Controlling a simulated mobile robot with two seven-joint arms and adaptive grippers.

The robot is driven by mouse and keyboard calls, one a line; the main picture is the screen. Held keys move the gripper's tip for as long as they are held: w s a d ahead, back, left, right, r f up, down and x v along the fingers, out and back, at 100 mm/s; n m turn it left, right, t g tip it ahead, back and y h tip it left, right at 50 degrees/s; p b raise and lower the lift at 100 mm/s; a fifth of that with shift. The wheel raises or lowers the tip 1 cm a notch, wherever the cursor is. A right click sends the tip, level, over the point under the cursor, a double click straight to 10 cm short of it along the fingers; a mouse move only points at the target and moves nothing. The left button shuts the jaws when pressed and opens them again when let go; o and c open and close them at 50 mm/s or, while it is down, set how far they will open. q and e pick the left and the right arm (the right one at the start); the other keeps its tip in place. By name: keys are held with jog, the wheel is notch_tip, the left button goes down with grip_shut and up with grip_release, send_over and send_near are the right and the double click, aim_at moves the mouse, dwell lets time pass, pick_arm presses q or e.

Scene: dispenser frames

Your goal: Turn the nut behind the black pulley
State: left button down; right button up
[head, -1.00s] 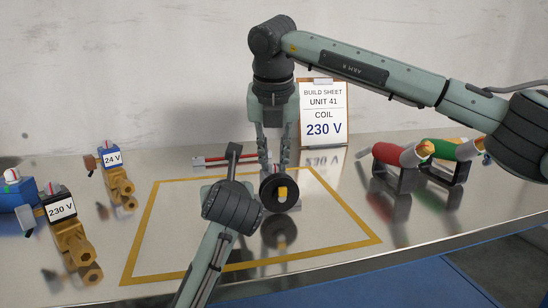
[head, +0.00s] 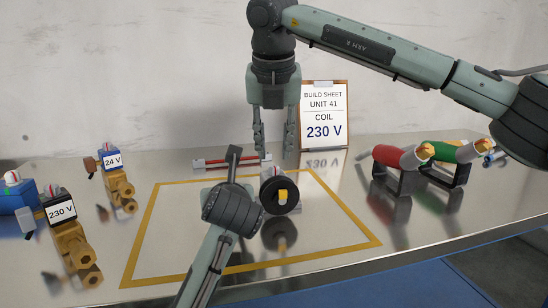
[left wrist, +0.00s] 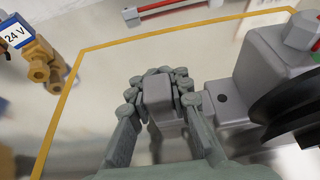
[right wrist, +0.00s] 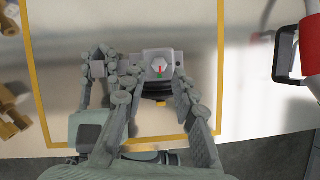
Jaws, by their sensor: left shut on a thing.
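The black pulley (head: 281,195) with a yellow centre faces me on a grey housing (head: 268,174). The pale hex nut with a red mark sits on top of the housing, behind the pulley; it shows in the right wrist view (right wrist: 158,67) and at the edge of the left wrist view (left wrist: 303,30). My right gripper (head: 274,152) is open and empty above the nut, fingers pointing down. My left gripper (left wrist: 155,92) is shut on a grey block (left wrist: 156,97) at the housing's left side. My left wrist hides its fingers in the head view.
A red-handled tool (head: 225,163) lies at the back. Valves with 24 V (head: 113,160) and 230 V (head: 62,211) coils stand at left. Red (head: 395,155) and green (head: 450,151) tools rest on black stands at right. A build sheet (head: 323,115) stands behind. The front of the yellow outline is clear.

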jog(key=v, duration=0.8)
pick_arm(q)
jog(key=c, duration=1.3)
grip_release()
